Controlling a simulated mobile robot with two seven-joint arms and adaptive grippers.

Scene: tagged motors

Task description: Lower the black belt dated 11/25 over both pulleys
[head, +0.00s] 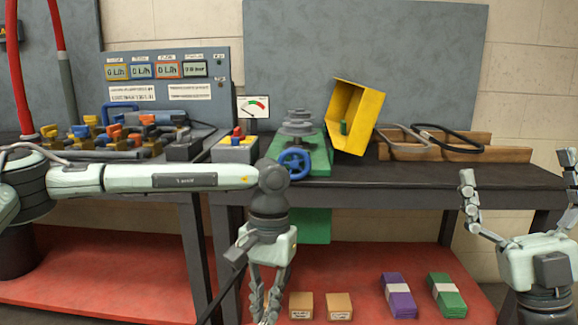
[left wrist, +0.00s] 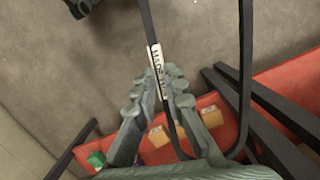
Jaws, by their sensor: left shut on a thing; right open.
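My left gripper (head: 266,306) hangs low in front of the bench, shut on a black belt. In the left wrist view the belt (left wrist: 245,60) is a long loop hanging between and beyond the fingers (left wrist: 160,98). A white label (left wrist: 157,66) on it starts with "MADE"; I cannot read the full date. A grey stepped pulley (head: 298,122) stands on a green machine base (head: 314,155) on the bench, with a blue handwheel (head: 294,163) in front. I cannot make out a second pulley clearly. My right gripper (head: 517,172) is open and empty at the right.
A tilted yellow guard (head: 367,118) stands right of the pulley. A wooden tray (head: 500,153) holds a grey belt (head: 400,140) and another black belt (head: 452,140). Clutter and a meter panel (head: 165,75) are at left. Boxes and bundles lie on the red lower shelf (head: 365,260).

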